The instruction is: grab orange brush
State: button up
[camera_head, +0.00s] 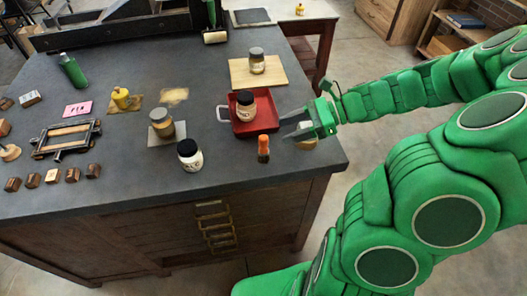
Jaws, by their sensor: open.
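A small upright object with an orange upper part and a dark lower part, likely the orange brush (263,144), stands on the dark tabletop (225,175) near its front right. My gripper (290,125) comes in from the right above the table's right side. Its dark fingers point left and are spread apart with nothing seen between them. The gripper is to the right of the orange brush and slightly farther back, apart from it in the picture. Its height above the table is hard to tell.
A red tray (229,128) with a jar stands just behind the orange brush. A black-lidded white jar (190,155) is to its left. A round pale item (306,142) sits below my gripper near the right edge. Small blocks and a frame (68,139) lie at left.

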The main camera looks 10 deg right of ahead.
aim_at(264, 143)
jog(key=shift+d+f+x, duration=0.1)
jog(key=shift+f+x, duration=0.15)
jog(key=shift+x, duration=1.2)
jog(key=shift+d+f+x, duration=0.1)
jog(key=shift+f+x, duration=0.15)
jog(key=shift+x, duration=1.2)
jog(key=shift+d+f+x, duration=0.1)
jog(key=shift+f+x, duration=0.2)
jog(key=shift+x, duration=1.1)
jog(key=shift+s, duration=0.1)
jog(key=shift+c, duration=0.2)
grip_shut()
